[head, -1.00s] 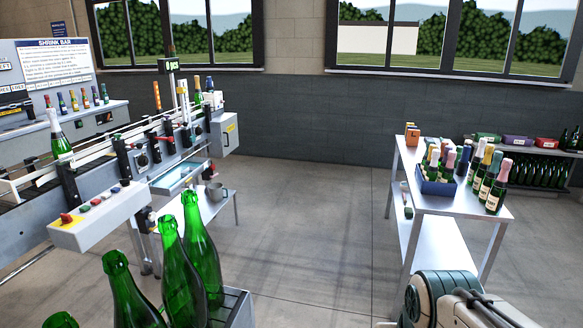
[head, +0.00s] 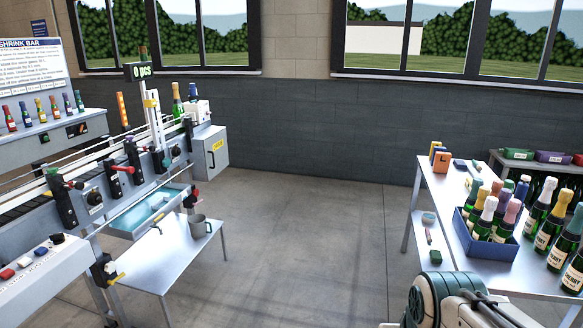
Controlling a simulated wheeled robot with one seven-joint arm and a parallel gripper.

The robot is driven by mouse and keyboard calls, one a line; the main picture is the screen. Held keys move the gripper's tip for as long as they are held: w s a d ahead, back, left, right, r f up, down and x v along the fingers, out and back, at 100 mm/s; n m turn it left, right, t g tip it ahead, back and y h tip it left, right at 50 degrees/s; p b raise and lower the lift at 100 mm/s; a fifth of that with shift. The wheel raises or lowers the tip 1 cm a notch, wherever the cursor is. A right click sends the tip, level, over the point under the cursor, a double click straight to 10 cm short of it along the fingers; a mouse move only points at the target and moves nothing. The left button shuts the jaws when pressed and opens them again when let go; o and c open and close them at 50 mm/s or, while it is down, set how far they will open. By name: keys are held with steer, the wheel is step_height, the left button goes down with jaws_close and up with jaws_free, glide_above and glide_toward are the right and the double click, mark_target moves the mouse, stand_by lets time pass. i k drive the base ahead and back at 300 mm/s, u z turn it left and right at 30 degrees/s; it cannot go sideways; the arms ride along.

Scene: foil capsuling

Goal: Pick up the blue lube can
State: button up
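I cannot make out a blue lube can for certain. A small dark blue item (head: 459,163) lies on the right-hand table (head: 470,267), towards its far end, but it is too small to identify. Orange and dark boxes (head: 441,160), one marked L, stand beside it. My gripper is not in view. Only a white and dark green part of my arm shows at the bottom, in front of the right-hand table.
A blue crate (head: 490,250) of bottles and several loose bottles (head: 552,232) crowd the right-hand table. The capsuling machine (head: 130,185) stands at left, with a low table (head: 160,262) and grey mug (head: 199,226) beside it. The floor (head: 300,240) between is clear.

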mark_target(192, 90)
steer(key=i, duration=1.55)
steer(key=u, duration=0.95)
steer(key=i, duration=2.25)
steer(key=z, duration=0.3)
steer(key=k, duration=1.15)
steer(key=z, duration=0.85)
steer(key=i, duration=2)
